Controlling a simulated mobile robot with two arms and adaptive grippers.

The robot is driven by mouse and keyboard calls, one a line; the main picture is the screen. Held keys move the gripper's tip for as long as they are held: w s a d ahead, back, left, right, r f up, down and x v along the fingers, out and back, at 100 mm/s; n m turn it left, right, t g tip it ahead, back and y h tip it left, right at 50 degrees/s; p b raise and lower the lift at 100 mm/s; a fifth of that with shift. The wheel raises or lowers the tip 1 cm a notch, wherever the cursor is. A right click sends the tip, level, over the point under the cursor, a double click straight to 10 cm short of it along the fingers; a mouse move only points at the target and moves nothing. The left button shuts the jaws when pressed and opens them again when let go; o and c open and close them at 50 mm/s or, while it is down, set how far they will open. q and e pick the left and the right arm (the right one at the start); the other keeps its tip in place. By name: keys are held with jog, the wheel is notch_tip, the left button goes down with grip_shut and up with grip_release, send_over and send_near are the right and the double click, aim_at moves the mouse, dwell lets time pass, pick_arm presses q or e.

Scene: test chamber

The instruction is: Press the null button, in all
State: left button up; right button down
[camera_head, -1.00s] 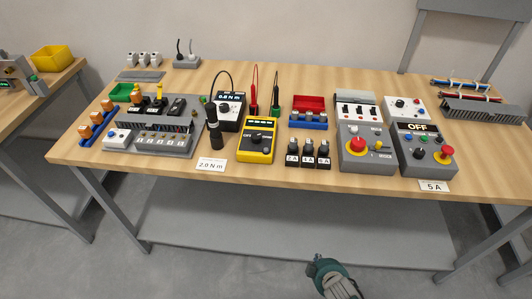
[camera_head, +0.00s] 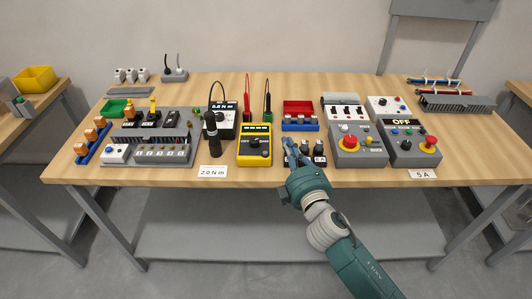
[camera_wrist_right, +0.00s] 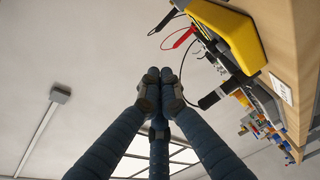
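No label reading null can be made out, so I cannot tell which button it is. A yellow meter (camera_head: 255,157) with a dark dial stands at the middle front of the table; its yellow body also shows in the wrist view (camera_wrist_right: 228,32). Behind it to the left is a dark tester (camera_head: 226,130) with a display that seems to read 0.0 N m. My right gripper (camera_head: 292,145) is right of the yellow meter, in front of the small black blocks, and partly hides them. In the wrist view its fingertips (camera_wrist_right: 159,76) are together with nothing seen between them. My left gripper is not in view.
A black upright tool (camera_head: 211,140) stands left of the yellow meter. Red and black probes stand behind it. Right of my gripper are two grey control boxes (camera_head: 358,155) with red knobs; one shows OFF. A grey panel (camera_head: 165,153) with modules is at left.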

jog(key=s+a+r+n+g+y, duration=0.2)
jog(key=a+r+n+g+y, duration=0.3)
jog(key=a+n, duration=0.65)
jog(key=s+a+r+n+g+y, duration=0.2)
jog(key=a+r+n+g+y, duration=0.2)
jog(key=a+r+n+y, duration=0.7)
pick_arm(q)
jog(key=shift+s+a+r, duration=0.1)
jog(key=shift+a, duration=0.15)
pick_arm(e)
jog(key=w+d+f+n+h, duration=0.4)
jog(key=d+f+n+h, duration=0.1)
jog(key=d+n+h, duration=0.1)
jog(key=w+d+f+n+g+h, duration=0.1)
jog(key=w+d+f+n+h, duration=0.3)
jog(key=d, duration=0.6)
jog(key=f+n+h, duration=0.2)
jog(key=n+h, duration=0.1)
jog(key=h, duration=0.1)
jog(key=shift+w+d+h, duration=0.25)
jog(key=shift+w+h, duration=0.05)
jog(key=shift+w, duration=0.1)
jog(key=shift+f, duration=0.1)
